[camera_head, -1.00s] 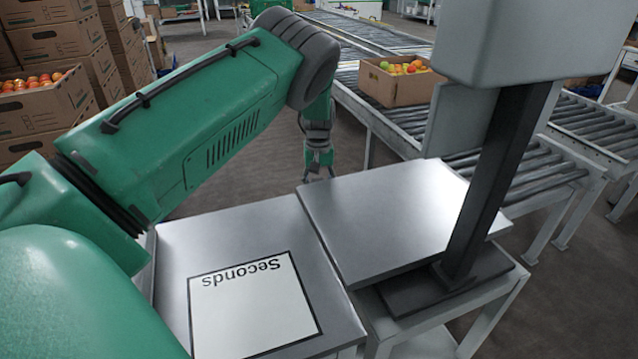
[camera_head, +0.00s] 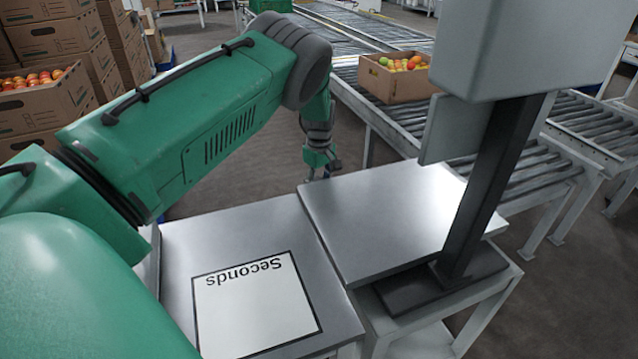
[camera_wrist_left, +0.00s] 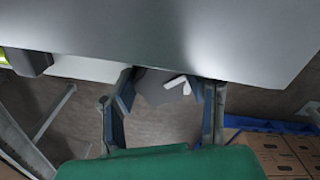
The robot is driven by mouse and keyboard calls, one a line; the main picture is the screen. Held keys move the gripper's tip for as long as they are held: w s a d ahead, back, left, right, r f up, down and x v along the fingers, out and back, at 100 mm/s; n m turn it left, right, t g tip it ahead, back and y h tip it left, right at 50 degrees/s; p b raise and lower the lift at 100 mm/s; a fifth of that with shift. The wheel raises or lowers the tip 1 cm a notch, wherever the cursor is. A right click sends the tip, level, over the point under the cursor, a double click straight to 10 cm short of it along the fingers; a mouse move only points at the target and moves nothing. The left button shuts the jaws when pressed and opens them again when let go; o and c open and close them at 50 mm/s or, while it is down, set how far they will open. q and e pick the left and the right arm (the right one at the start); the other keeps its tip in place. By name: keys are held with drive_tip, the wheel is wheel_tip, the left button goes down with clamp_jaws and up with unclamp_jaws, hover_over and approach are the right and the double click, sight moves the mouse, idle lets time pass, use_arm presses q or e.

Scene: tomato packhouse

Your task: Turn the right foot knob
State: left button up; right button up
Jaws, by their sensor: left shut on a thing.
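The foot knob (camera_wrist_left: 152,88) shows in the left wrist view as a dark grey piece with a white angled mark, under the edge of a metal plate. My left gripper (camera_wrist_left: 163,92) has one finger on each side of it and is shut on it. In the head view my left gripper (camera_head: 322,168) is low at the far edge of the scale's metal platform (camera_head: 390,215). The knob is hidden in that view. My right gripper is not in view.
A metal table with a "Seconds" label (camera_head: 255,310) adjoins the scale platform. The scale's dark post (camera_head: 490,190) rises at right. Behind are a roller conveyor (camera_head: 365,125) and a carton of tomatoes (camera_head: 400,85). Stacked cartons (camera_head: 45,45) stand at left.

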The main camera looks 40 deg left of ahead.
use_arm(q)
drive_tip(key=shift+w+d, duration=0.1)
drive_tip(key=shift+d, duration=0.15)
drive_tip(key=o, duration=1.2)
drive_tip(key=shift+c, duration=0.2)
drive_tip(key=shift+r, duration=0.1)
drive_tip(key=shift+r, duration=0.3)
wheel_tip(320, 180, up, 11)
